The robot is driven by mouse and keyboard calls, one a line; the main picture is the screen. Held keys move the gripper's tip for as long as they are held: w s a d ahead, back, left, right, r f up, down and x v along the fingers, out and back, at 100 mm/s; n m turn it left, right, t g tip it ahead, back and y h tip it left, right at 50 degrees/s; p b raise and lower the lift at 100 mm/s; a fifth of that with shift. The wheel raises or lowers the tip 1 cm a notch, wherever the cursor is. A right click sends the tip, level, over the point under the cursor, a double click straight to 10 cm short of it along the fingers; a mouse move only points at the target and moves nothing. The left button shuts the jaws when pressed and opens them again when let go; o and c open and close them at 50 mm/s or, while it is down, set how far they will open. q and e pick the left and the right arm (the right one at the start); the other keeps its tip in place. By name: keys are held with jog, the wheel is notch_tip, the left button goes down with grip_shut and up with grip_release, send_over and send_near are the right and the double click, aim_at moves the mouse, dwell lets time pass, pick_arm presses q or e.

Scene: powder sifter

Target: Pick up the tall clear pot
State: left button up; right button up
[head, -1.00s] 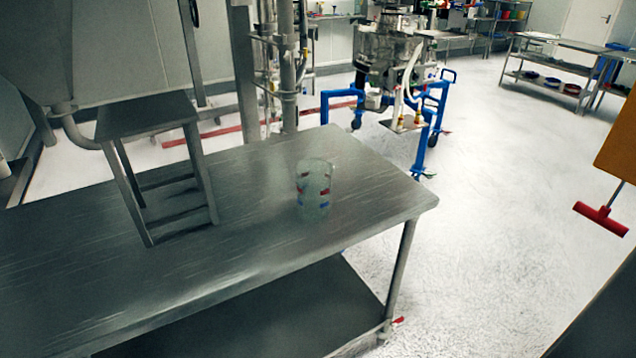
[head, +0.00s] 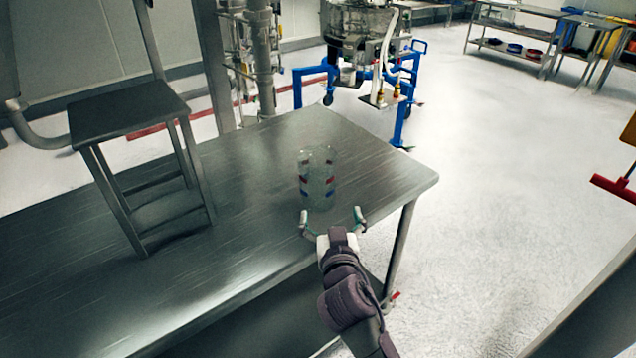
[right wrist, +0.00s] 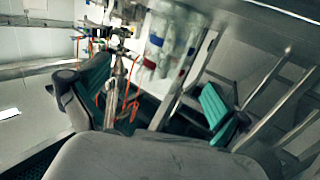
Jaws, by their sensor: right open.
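The tall clear pot (head: 317,178) stands upright on the steel table, near its right end, in the head view. It is see-through, with red and blue marks on its side. My right gripper (head: 333,218) is open and empty, just in front of the pot at the table's front edge, its two fingers spread apart. In the right wrist view the pot (right wrist: 172,40) shows at the top, beyond and between the open fingers (right wrist: 155,105). A gap between fingers and pot seems to remain. My left gripper is not in view.
The steel table (head: 250,215) is bare around the pot. A metal step stand (head: 125,110) is on the left. A machine on a blue wheeled frame (head: 400,125) stands behind on the floor. Shelves (head: 515,35) stand far off at the back right.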

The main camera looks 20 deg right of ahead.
aim_at(319, 184)
jog(key=shift+w+a+r+t, duration=0.25)
jog(key=shift+w+a+r, duration=0.05)
jog(key=shift+w+r, duration=0.2)
jog(key=shift+w+a+r+t, duration=0.25)
jog(key=shift+w+r, duration=0.15)
jog(key=shift+w, duration=0.05)
jog(key=w, duration=0.3)
jog(key=w+d+p, duration=0.1)
jog(key=w, duration=0.3)
jog(key=shift+w+d, duration=0.1)
jog(key=shift+d, duration=0.1)
jog(key=shift+w, duration=0.25)
jog(key=w, duration=0.1)
jog(key=w+p, duration=0.1)
jog(key=w, duration=0.1)
jog(key=w+d+p, duration=0.1)
jog(key=shift+w+r, duration=0.25)
jog(key=shift+w, duration=0.05)
jog(key=shift+w+d+f, duration=0.1)
jog(key=shift+w, duration=0.25)
jog(key=c, duration=0.9)
